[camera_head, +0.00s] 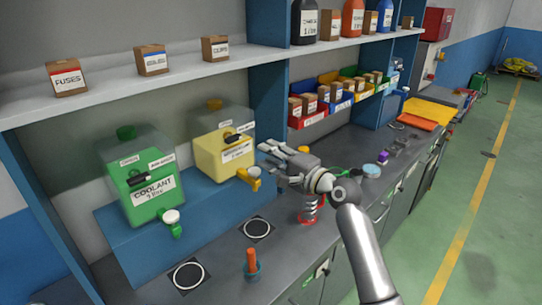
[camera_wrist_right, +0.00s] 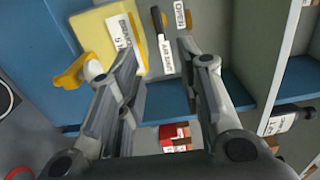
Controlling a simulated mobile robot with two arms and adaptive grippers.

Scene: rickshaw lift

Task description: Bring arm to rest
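My right arm comes in from the lower right in the head view. Its gripper (camera_head: 268,152) is in the air over the workbench, just right of the yellow container (camera_head: 212,157). In the right wrist view the two fingers (camera_wrist_right: 160,55) are spread apart with nothing held between them. The yellow container also shows there (camera_wrist_right: 98,33), beyond the fingertips, with a black handle (camera_wrist_right: 157,20) and white labels near the gap. Whether a fingertip touches the container cannot be told. My left gripper is out of view.
A green coolant container (camera_head: 150,193) stands on a blue stand (camera_head: 120,238). An orange-handled tool in a cup (camera_head: 252,268) and a red spring-like item (camera_head: 309,212) stand on the bench. A shelf (camera_head: 110,79) with boxes runs above. The green floor at right is open.

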